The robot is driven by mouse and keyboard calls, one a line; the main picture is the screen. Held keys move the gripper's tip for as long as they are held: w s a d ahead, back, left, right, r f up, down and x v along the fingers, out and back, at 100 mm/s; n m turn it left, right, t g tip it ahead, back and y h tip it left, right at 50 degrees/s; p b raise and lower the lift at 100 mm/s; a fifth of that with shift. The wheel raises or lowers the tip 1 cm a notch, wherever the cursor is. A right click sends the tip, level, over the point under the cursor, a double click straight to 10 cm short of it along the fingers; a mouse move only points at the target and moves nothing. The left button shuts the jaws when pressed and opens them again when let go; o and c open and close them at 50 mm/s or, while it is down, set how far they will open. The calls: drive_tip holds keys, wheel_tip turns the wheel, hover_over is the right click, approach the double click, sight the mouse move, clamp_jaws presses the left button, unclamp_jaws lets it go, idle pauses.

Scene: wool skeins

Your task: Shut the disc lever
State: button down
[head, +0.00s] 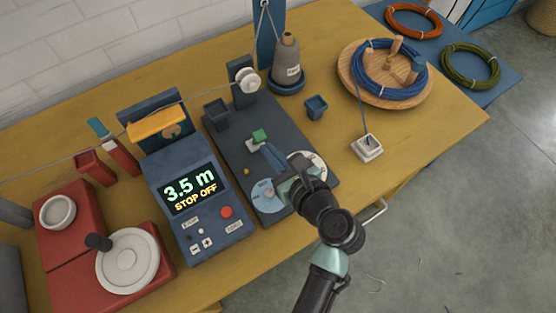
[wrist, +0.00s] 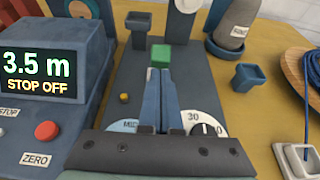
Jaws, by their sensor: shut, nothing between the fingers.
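A green block (head: 260,136) stands on the dark base plate (head: 225,145), with a pale piece beside its foot. It also shows in the wrist view (wrist: 161,54); I cannot tell for certain that it is the disc lever's grip. White discs (head: 247,80) sit on a dark post at the plate's far end. My gripper (head: 267,150) is shut and empty, its two blue fingers pressed together. In the wrist view my fingertips (wrist: 160,74) point at the green block, just on the near side of it. I cannot tell whether they touch it.
A blue console (head: 200,205) reading "3.5 m STOP OFF" stands left of the plate. A white dial (head: 314,160) and a pale blue disc (head: 264,196) lie near my gripper. A small blue bin (head: 316,107) and a wooden reel (head: 350,86) with blue cord are right.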

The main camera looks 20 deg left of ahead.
idle(0.4)
drive_tip(key=shift+a+r+p, duration=0.1)
drive_tip(key=shift+r+p, duration=0.25)
drive_tip(key=shift+p, duration=0.45)
drive_tip(key=shift+w+p, duration=0.1)
drive_tip(key=shift+p, duration=0.3)
